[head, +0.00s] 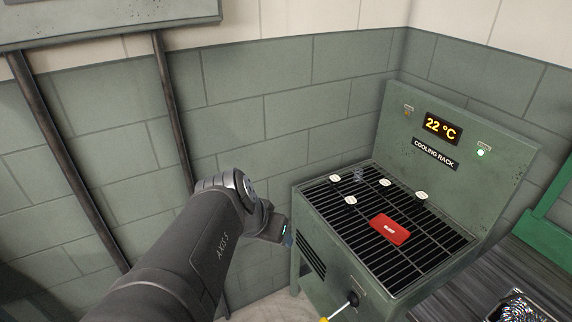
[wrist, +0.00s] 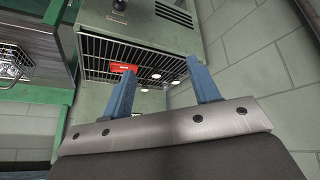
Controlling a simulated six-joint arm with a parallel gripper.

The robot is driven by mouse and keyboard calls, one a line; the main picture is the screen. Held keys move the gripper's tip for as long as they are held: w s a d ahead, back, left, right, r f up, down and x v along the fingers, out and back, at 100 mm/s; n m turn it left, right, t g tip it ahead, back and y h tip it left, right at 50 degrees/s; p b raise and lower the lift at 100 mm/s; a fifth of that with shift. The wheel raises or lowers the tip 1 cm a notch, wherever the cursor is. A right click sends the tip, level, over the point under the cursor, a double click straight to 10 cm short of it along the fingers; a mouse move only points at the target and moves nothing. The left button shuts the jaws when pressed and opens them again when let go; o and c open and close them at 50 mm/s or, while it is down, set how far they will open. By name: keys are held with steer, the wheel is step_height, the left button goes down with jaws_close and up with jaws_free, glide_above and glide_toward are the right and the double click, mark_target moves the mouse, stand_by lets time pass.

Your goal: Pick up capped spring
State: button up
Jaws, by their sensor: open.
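Several small white round-topped pieces stand on the dark grate of the cooling rack (head: 430,265): a near one (head: 350,200), a back-left one (head: 335,178), a middle one (head: 385,183) and a right one (head: 421,195). They look like caps. Any coils under them are too small to make out, so I cannot tell which is a capped spring. A faint, wiry shape (head: 358,175) shows among them. My gripper (wrist: 162,68) has two blue fingers spread apart with nothing between them. In the head view it is mostly hidden behind my wrist, left of the rack.
A red block (head: 390,228) with white lettering lies on the grate. The rack's tall back panel (head: 465,150) reads 22 °C. A black-knobbed lever (head: 352,298) sticks out in front. A container of shiny coils (head: 520,305) is at the lower right. The brick wall (head: 300,95) stands close behind.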

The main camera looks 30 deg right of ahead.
steer(key=w+d+f+m+g+h, duration=0.1)
steer(key=w+d+m, duration=0.1)
steer(key=w+d, duration=0.4)
steer(key=w+d+f+m+g+h, duration=0.15)
steer(key=w+d, duration=0.25)
steer(key=d, duration=0.5)
steer(key=m+h, duration=0.2)
steer(key=m, duration=0.2)
glide_toward(349, 201)
steer(key=shift+y, duration=0.25)
steer(key=x, duration=1.2)
steer(key=shift+d, duration=0.35)
steer(key=c, duration=1.1)
steer(key=shift+o, duration=0.2)
